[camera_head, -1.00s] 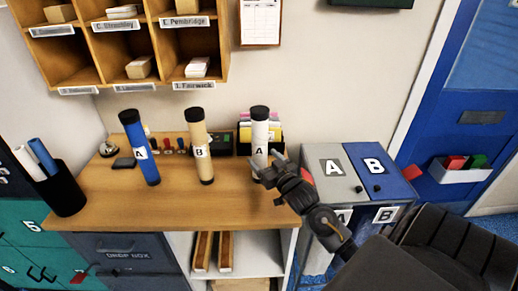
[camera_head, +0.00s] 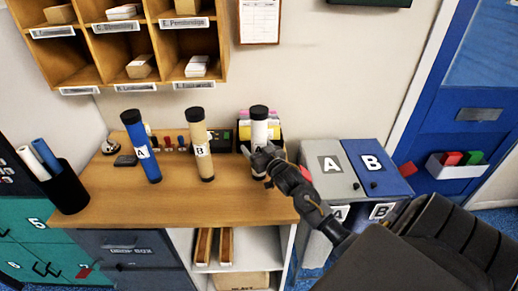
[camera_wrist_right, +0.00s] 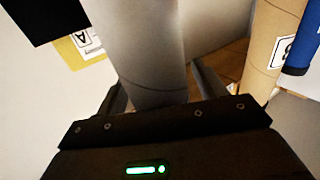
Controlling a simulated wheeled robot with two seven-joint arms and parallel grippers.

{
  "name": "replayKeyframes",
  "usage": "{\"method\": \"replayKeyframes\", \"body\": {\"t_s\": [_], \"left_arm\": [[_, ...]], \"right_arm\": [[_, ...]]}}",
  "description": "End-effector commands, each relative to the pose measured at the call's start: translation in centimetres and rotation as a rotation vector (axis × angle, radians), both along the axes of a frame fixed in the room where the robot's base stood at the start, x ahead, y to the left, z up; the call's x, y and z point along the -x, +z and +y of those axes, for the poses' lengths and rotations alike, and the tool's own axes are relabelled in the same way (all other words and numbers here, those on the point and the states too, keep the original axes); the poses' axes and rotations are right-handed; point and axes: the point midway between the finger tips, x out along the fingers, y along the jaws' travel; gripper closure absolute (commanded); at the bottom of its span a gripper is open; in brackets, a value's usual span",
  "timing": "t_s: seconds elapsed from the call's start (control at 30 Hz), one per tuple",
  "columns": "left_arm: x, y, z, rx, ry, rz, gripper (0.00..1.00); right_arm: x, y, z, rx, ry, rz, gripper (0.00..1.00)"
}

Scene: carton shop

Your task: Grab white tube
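A white tube (camera_head: 259,127) with black end caps and an "A" label stands upright on the wooden counter, at its right part. My right gripper (camera_head: 260,161) is at the tube's lower half, with its fingers spread. In the right wrist view the tube (camera_wrist_right: 145,50) stands between the two fingers (camera_wrist_right: 160,92), one on each side and close to its surface. A firm hold does not show. The gripper partly hides the tube's lower part in the head view. My left gripper is not in view.
A tan tube "B" (camera_head: 200,150) and a blue tube "A" (camera_head: 141,147) stand to the left on the counter (camera_head: 130,205). A black organiser (camera_head: 275,133) with papers is behind the white tube. Grey (camera_head: 335,172) and blue (camera_head: 373,172) bins stand right.

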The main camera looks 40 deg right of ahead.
Motion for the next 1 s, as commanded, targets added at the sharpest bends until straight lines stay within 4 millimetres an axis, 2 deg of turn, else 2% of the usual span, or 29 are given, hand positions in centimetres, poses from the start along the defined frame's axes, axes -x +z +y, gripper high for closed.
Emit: {"method": "replayKeyframes", "body": {"t_s": [0.07, 0.33, 0.67, 0.87, 1.0], "left_arm": [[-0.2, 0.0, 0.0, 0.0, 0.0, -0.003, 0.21], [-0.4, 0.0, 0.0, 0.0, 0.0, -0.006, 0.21], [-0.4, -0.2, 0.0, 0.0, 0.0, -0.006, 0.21], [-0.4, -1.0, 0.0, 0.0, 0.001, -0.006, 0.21], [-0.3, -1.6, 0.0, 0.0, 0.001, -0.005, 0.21]], "right_arm": [[0.0, 0.0, 0.0, 0.0, 0.0, 0.0, 0.41], [0.0, 0.0, 0.0, 0.0, 0.0, 0.0, 0.76], [0.0, 0.3, 0.0, 0.0, 0.0, -0.002, 0.76], [0.0, 1.7, 0.0, 0.002, 0.0, -0.005, 0.76], [0.2, 3.4, 0.1, 0.001, 0.0, -0.005, 0.76]]}}
